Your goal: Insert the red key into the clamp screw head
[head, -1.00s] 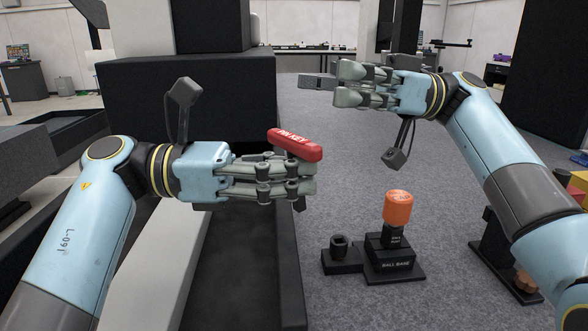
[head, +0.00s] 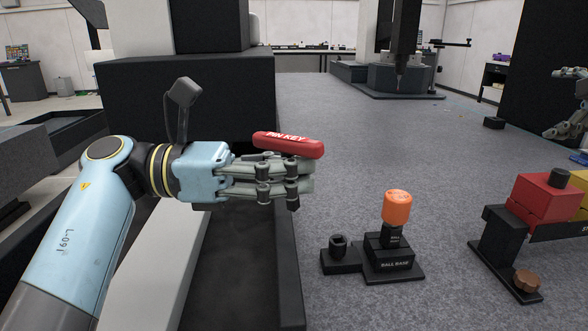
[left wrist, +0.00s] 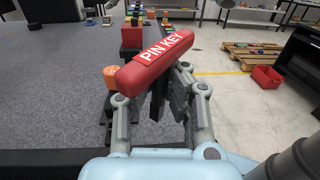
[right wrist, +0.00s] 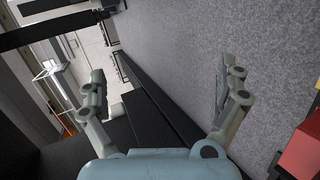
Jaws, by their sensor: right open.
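The red key (head: 288,145), marked PIN KEY, has its handle lying across the top of my left gripper (head: 308,177). The left fingers are closed on the key below the handle, and a dark tip shows under them. In the left wrist view the red handle (left wrist: 154,61) lies above the fingers (left wrist: 168,97), which hide most of the shaft. My right gripper (head: 555,102) is partly cut off at the right edge of the head view. In the right wrist view it (right wrist: 165,80) is open and empty. I cannot make out the clamp screw head in any view.
A ball base (head: 390,262) with an orange-topped piece (head: 397,207) stands on the grey granite, right of my left gripper. A black stand with a red block (head: 545,200) is at the right. A dark machine (head: 398,80) stands at the back. The granite between is mostly clear.

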